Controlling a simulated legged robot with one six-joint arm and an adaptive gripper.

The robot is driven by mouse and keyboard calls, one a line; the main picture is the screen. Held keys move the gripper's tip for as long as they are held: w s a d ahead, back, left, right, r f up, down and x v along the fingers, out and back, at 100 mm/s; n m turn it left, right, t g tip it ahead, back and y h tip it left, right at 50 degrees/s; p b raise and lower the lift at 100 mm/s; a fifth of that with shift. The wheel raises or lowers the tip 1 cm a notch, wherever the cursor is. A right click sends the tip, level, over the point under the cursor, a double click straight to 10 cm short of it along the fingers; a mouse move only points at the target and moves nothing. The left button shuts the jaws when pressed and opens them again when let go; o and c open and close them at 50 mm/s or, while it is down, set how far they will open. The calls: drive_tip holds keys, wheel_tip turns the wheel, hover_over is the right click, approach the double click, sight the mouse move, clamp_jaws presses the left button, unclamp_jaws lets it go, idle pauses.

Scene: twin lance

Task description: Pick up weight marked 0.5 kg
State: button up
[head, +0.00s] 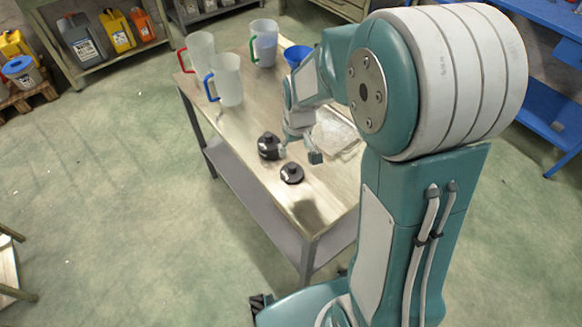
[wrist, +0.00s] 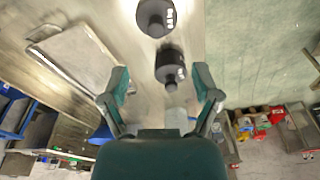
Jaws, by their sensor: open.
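Two black knobbed weights stand on the workbench; their markings are too small to read, so I cannot tell which is 0.5 kg. The taller weight (head: 268,147) is farther back, and the flatter weight (head: 292,174) is nearer the front. In the wrist view the taller weight (wrist: 170,65) appears between the fingertips, and the flatter weight (wrist: 155,17) is at the top edge. My gripper (head: 299,154) is open and empty, over the bench beside the weights. It also shows in the wrist view (wrist: 161,75), with its fingers spread and apart from both weights.
A shallow tray (head: 336,134) lies right of my gripper, partly hidden by my arm. Jugs with red (head: 202,47), blue (head: 228,80) and green (head: 264,43) handles and a blue vessel (head: 296,56) stand at the back. The workbench (head: 300,208) is clear at its front.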

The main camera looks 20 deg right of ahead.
sight(292, 165)
drive_tip(key=f, duration=0.2)
drive_tip(key=w+f, duration=0.1)
drive_tip(key=f, duration=0.4)
drive_tip(key=shift+w+a, duration=0.15)
drive_tip(key=shift+a, duration=0.05)
drive_tip(key=shift+w+d+f, duration=0.1)
drive_tip(key=shift+w+f, duration=0.25)
drive_tip(key=shift+f, duration=0.6)
drive_tip(key=shift+w+d+f, duration=0.1)
drive_tip(key=shift+w+f, duration=0.2)
drive_tip(key=shift+f, duration=0.6)
drive_tip(key=shift+w+f, duration=0.35)
drive_tip(key=shift+f, duration=0.6)
clamp_jaws()
